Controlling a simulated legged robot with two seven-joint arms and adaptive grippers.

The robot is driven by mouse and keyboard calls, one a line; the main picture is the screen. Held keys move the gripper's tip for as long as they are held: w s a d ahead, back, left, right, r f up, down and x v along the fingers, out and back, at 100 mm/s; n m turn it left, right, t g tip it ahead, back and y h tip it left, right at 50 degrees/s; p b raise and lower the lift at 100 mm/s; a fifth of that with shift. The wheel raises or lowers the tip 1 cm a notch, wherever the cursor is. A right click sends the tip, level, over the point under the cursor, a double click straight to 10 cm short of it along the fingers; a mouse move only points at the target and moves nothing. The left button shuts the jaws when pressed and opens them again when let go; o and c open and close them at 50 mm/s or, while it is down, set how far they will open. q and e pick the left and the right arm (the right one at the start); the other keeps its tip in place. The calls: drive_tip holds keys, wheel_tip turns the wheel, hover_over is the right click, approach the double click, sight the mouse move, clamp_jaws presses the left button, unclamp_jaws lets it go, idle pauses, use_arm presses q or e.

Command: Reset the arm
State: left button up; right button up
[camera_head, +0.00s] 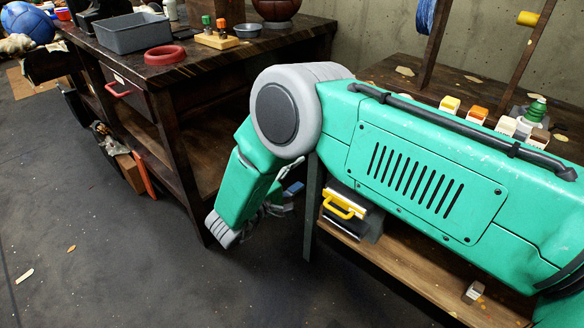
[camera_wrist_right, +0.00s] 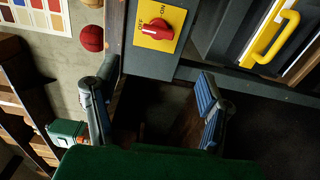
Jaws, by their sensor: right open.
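My right arm, green with grey joints, crosses the head view from the right edge and bends down at its elbow. My right gripper (camera_head: 283,199) is partly hidden behind the forearm, low beside the dark wooden workbench (camera_head: 190,85). In the right wrist view, the two blue-padded fingers of this gripper (camera_wrist_right: 155,108) stand wide apart with nothing between them. My left gripper is not in view.
A grey bin (camera_head: 133,33), a red ring (camera_head: 165,55) and a brown ball (camera_head: 276,8) are on the workbench. A yellow-handled case (camera_head: 352,212) sits on a low shelf. A red switch (camera_wrist_right: 162,22) is near the fingers. Floor at left is mostly clear.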

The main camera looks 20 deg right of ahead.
drive_tip(key=s+d+f+t+y+p, duration=0.25)
drive_tip(key=s+f+y, duration=0.45)
drive_tip(key=f+y, duration=0.35)
drive_tip(key=s+m+g+y+p, duration=0.1)
drive_tip(key=s+m+g+y, duration=0.3)
drive_tip(key=s, duration=2.4)
drive_tip(key=g+y, duration=0.2)
drive_tip(key=g, duration=0.3)
drive_tip(key=shift+s+a+f+p, duration=0.15)
drive_tip(key=shift+s+f+p, duration=0.05)
drive_tip(key=shift+f+p, duration=0.15)
